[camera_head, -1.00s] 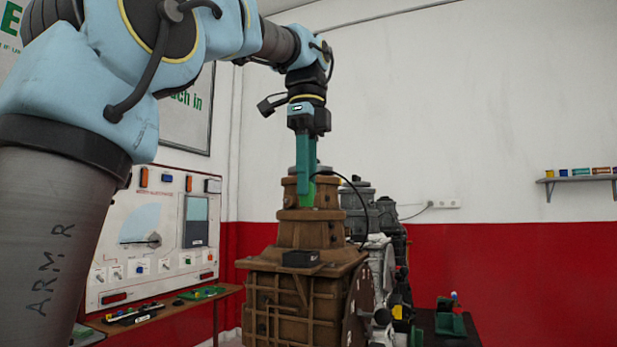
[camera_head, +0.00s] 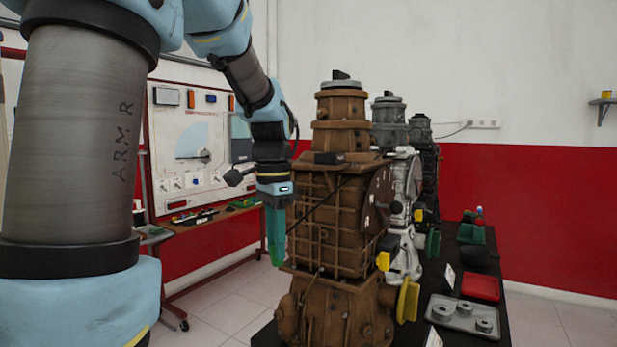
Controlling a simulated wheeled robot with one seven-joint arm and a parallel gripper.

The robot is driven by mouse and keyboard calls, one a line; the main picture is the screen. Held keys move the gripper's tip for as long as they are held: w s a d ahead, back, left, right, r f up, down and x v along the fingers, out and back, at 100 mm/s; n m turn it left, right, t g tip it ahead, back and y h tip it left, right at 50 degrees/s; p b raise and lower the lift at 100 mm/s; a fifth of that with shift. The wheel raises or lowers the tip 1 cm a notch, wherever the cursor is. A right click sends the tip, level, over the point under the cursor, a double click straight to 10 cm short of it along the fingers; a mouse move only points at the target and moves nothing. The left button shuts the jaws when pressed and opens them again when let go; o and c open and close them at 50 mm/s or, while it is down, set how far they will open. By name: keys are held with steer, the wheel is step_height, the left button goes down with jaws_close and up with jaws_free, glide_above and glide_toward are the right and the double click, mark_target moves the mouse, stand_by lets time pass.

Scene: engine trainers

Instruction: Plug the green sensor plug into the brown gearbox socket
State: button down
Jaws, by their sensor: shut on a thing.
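The brown gearbox (camera_head: 335,215) stands upright in the middle of the head view, on a dark bench. My gripper (camera_head: 275,245) points down just left of it, at about mid height of its ribbed casing. Its teal fingers are shut on the green sensor plug (camera_head: 277,259), which shows only as a small brighter green part at their lower end. A thin black cable (camera_head: 318,203) runs from the plug up across the gearbox front toward a black box (camera_head: 328,158) on its ledge. I cannot make out the brown gearbox's socket. Whether the gripper touches the casing is unclear.
Grey and dark gearboxes (camera_head: 390,122) stand behind to the right. Yellow parts (camera_head: 408,299) hang near the brown gearbox's right side. A grey tray with round parts (camera_head: 462,315) and a red tray (camera_head: 480,287) lie on the bench (camera_head: 497,330). A panel with a table (camera_head: 220,222) stands behind left.

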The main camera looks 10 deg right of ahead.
steer(key=w+a+f+n, duration=0.1)
steer(key=a+f+n, duration=0.3)
steer(key=f, duration=0.6)
steer(key=w+a+f+n, duration=0.1)
steer(key=a+f+n, duration=0.4)
steer(key=f, duration=0.5)
steer(key=w+a+f+n, duration=0.2)
steer(key=a+f+n, duration=0.2)
steer(key=a+f, duration=0.3)
step_height(320, 180, down, 3)
steer(key=shift+r+n, duration=0.1)
steer(key=shift+n, duration=0.2)
steer(key=shift+a, duration=0.1)
